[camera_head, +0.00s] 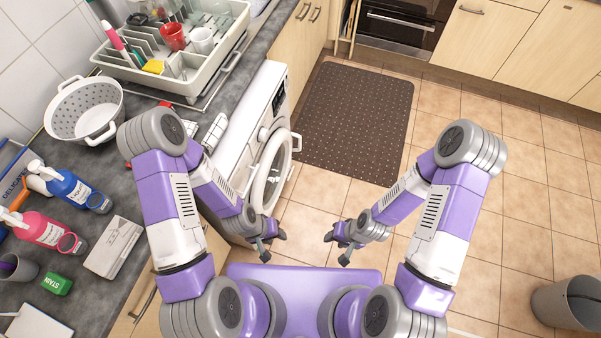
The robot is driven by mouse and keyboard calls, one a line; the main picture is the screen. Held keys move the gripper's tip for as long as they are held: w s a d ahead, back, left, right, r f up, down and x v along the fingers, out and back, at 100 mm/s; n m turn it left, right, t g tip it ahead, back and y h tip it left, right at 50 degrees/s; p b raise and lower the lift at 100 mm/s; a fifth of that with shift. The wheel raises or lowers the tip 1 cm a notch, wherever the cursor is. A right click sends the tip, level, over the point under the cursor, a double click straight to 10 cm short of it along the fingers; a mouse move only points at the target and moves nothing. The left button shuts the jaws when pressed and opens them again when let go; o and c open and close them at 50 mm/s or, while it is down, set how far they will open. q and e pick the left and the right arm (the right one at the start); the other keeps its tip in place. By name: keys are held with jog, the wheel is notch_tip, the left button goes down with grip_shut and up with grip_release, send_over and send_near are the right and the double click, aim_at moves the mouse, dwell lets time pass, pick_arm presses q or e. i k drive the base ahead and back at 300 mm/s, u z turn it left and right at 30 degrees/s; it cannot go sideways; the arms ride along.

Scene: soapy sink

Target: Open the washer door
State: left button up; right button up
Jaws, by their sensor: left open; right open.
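The washer (241,137) is a white front-loading machine under the dark counter, left of the picture's middle. Its round door (269,172) with a pale ring stands ajar, swung out from the front toward the floor on the right. My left gripper (268,243) is open and empty, just below the door's lower edge in the picture; I cannot tell whether it touches the door. My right gripper (340,243) is open and empty over the floor, to the right of the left gripper and apart from the door.
A dark mat (355,118) lies on the tiled floor beyond the door. The counter holds a dish rack (187,75), a white colander (84,108) and spray bottles (68,187). A bin (572,303) stands at lower right.

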aim_at(283, 137)
jog(key=i, duration=0.15)
jog(key=u, duration=4.05)
jog(key=k, duration=1.75)
jog(key=z, duration=1.65)
jog(key=i, duration=0.5)
jog(key=z, duration=0.1)
